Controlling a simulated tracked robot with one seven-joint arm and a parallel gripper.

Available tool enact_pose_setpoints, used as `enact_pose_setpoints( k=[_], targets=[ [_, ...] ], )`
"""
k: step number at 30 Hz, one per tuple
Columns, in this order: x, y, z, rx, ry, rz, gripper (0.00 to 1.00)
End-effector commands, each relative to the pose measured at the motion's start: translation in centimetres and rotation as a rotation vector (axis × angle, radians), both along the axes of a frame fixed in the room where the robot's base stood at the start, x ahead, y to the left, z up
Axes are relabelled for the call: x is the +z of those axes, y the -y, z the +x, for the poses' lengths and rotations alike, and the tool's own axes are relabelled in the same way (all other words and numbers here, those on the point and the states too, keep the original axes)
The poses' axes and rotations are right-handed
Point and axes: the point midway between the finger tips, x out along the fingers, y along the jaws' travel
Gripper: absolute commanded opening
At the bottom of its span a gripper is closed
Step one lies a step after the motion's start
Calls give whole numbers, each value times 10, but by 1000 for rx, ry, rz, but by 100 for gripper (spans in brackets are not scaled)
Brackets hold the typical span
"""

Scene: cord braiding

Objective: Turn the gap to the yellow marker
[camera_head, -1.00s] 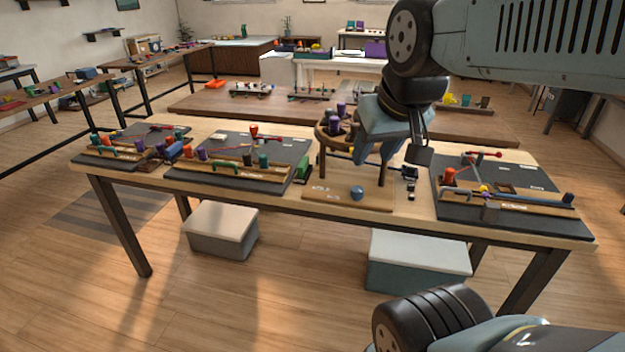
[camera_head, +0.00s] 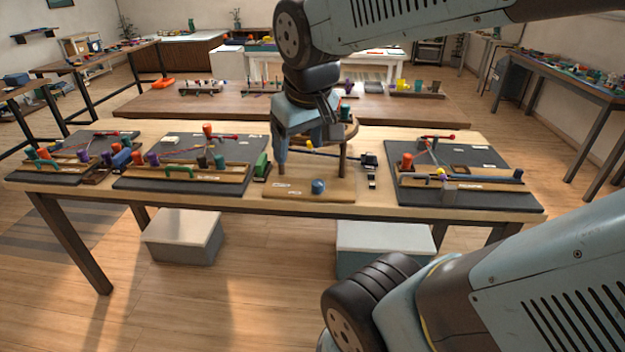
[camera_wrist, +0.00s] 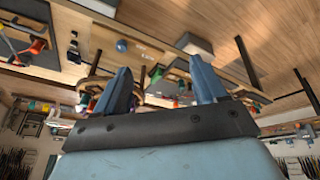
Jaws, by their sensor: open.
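A round wooden braiding stand (camera_head: 350,130) on legs rises from a wooden base board (camera_head: 300,193) at the middle of the table. My gripper (camera_head: 305,140) is open and empty in front of the stand, hiding much of its left side. In the wrist view, its two blue-grey fingers (camera_wrist: 158,64) are spread, with part of a curved wooden rim (camera_wrist: 92,84) behind the left one. A small yellow piece (camera_head: 309,144) shows close to the gripper on a dark rod; I cannot tell if it is the marker. The gap is not discernible.
A blue knob (camera_head: 318,186) sits on the base board. Dark boards with pegs and cords lie left (camera_head: 185,160) and right (camera_head: 465,175). A green block (camera_head: 262,166) stands left of the base, and a small black device (camera_head: 369,160) right of it.

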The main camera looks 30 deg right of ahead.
Motion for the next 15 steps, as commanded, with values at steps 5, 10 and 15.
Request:
enact_pose_setpoints(
  k=[5, 10, 15],
  targets=[
    [-32, 14, 28, 111, -133, -114, 71],
    [-62, 24, 53, 224, -251, -232, 71],
    [-92, 33, 75, 344, -368, -357, 71]
  ],
)
